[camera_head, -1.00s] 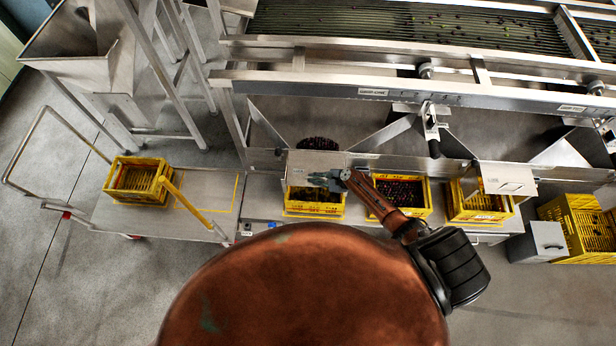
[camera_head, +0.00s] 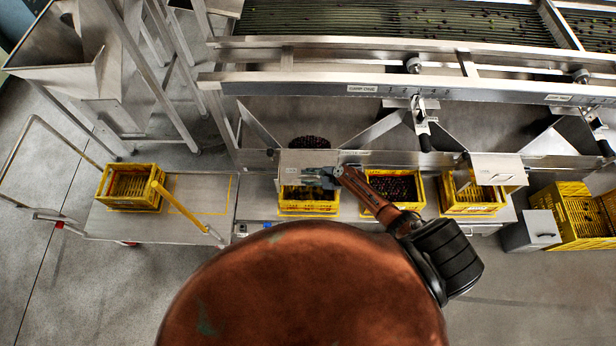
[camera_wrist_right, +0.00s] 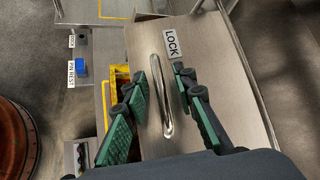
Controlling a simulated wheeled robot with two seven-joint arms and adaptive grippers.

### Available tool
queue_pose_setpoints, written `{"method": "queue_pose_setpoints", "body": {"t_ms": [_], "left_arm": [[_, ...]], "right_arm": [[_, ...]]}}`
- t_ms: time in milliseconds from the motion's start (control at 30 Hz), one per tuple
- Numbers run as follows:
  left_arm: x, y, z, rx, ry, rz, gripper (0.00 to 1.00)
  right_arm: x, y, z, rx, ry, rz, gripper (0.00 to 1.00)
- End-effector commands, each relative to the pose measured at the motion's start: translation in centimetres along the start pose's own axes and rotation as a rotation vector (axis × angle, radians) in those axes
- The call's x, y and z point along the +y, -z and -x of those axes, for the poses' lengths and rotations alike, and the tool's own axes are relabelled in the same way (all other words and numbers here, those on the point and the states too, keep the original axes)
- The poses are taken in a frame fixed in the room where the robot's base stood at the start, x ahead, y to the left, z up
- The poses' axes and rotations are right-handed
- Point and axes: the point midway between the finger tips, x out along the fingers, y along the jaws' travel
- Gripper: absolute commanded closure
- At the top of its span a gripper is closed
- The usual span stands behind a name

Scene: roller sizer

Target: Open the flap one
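The left flap, a flat metal plate (camera_head: 300,160), hangs over a yellow crate in the head view. In the right wrist view it is a bare plate (camera_wrist_right: 195,45) with a LOCK label and a long bar handle (camera_wrist_right: 162,95). My right gripper (camera_head: 322,178) is at this flap's lower part. In the wrist view my right gripper's green-padded fingers (camera_wrist_right: 162,84) are apart, one on each side of the handle. The left finger looks very near the handle; contact cannot be told. My left gripper is not in view.
Yellow crates (camera_head: 310,209) stand in a row on a metal bench below the sizer. A second flap (camera_head: 497,168) is at the right. A cart with a crate (camera_head: 130,187) stands at the left. A steel rail (camera_head: 400,87) runs above.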

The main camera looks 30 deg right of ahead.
Motion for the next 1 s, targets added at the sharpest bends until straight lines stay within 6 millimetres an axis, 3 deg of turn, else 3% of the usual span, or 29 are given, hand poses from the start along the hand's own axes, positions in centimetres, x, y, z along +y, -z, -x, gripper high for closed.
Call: {"method": "queue_pose_setpoints", "body": {"t_ms": [267,700,1000], "left_arm": [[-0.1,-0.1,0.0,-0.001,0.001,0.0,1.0],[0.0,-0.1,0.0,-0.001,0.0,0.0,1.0],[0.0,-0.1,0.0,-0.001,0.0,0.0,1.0]], "right_arm": [[0.1,0.1,1.9,0.001,0.001,0.002,0.75],[0.1,0.1,10.2,0.001,-0.001,0.001,0.75],[0.0,0.0,12.0,0.001,0.0,0.0,0.75]]}}
